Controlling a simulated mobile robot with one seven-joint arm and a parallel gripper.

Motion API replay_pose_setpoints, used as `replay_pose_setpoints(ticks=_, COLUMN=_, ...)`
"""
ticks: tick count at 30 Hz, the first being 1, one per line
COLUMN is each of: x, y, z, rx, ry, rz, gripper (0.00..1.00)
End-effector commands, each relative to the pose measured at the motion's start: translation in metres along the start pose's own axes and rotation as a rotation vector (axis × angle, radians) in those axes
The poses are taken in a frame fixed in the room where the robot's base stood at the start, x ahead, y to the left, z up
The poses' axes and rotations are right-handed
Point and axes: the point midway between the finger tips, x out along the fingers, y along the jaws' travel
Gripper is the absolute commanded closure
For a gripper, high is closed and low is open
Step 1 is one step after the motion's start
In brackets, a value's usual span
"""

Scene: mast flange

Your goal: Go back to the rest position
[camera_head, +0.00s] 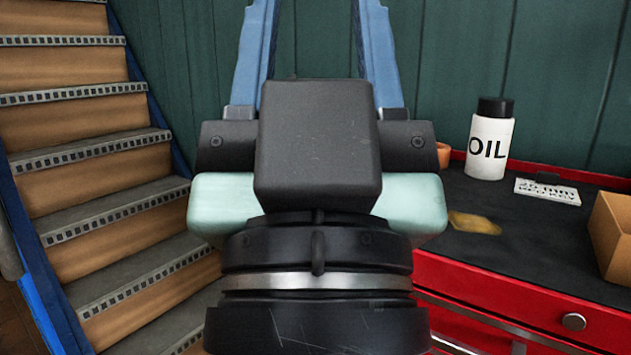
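My gripper (317,35) fills the middle of the head view, seen from behind with its black housing and pale green body toward me. Its two blue fingers stand well apart and run up past the top edge of the picture. Their tips are out of frame. Only the dark green wall shows between the visible parts of the fingers, and I see nothing held there. No marker of a rest position is in view.
A red cabinet with a dark top (490,245) stands at right. On it are a white oil bottle (489,147), a small label plate (547,191), an orange object (443,155) and a cardboard box (612,235). A staircase (95,160) rises at left. A green panelled wall (560,80) closes the back.

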Motion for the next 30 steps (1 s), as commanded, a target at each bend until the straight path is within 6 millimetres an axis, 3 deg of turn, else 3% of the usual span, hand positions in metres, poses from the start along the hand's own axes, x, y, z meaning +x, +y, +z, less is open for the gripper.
replay_pose_setpoints(ticks=1, x=0.023, y=0.000, z=-0.021, rx=0.000, ry=-0.001, rz=0.000, gripper=0.50)
replay_pose_setpoints(ticks=21, x=0.172, y=-0.001, z=-0.160, rx=-0.002, ry=-0.003, rz=-0.002, gripper=0.50)
replay_pose_setpoints(ticks=30, x=0.219, y=-0.002, z=-0.205, rx=-0.002, ry=-0.003, rz=-0.002, gripper=0.50)
